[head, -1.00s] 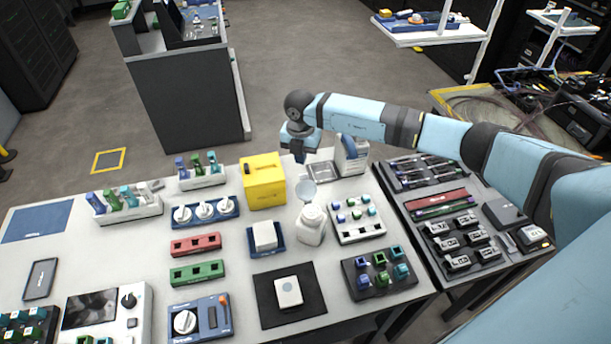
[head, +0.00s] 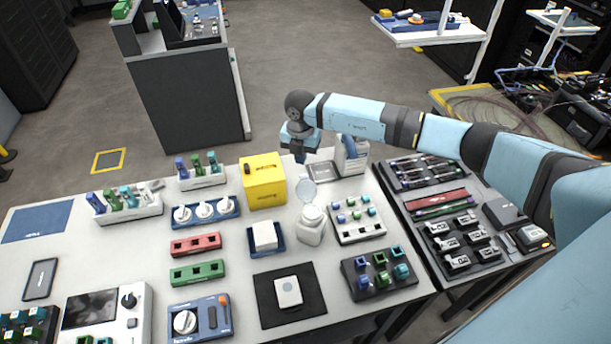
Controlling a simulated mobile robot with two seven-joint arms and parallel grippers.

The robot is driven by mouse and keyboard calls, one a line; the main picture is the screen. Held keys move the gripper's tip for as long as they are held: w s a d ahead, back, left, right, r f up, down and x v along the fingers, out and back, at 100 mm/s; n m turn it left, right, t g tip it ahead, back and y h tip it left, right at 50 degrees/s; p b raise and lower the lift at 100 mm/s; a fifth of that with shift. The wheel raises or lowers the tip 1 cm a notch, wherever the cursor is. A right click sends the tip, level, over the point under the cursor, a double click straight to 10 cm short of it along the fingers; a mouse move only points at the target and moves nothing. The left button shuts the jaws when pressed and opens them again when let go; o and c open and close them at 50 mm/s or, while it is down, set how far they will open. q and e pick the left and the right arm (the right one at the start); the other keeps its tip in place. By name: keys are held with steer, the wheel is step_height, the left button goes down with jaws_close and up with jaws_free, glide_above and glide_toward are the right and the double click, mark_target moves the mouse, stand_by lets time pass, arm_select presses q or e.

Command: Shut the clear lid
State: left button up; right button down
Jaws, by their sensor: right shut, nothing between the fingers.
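The clear lid (head: 306,192) stands raised, hinged at the top of a white bottle (head: 311,226) near the middle of the table. It leans up and back, away from the bottle's mouth. My right gripper (head: 300,158) is shut and empty. It points down just above and behind the lid, close to it in the picture; I cannot tell whether they touch. My left gripper is not in view.
A yellow box (head: 263,182) stands left of the bottle. A blue tray with a white stack (head: 264,238) lies in front to the left.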

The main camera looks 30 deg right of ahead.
mark_target(305, 179)
steer(key=shift+f, duration=0.2)
step_height(305, 179, down, 3)
steer(key=shift+b, duration=1.05)
steer(key=shift+s+a+f+p, duration=0.1)
steer(key=shift+s+a+p, duration=0.1)
steer(key=shift+s+p, duration=0.5)
steer(key=shift+s+a+f+p, duration=0.1)
steer(key=shift+s+a+p, duration=0.15)
steer(key=shift+s, duration=0.75)
steer(key=shift+r+p, duration=2.25)
steer(key=shift+r, duration=1.4)
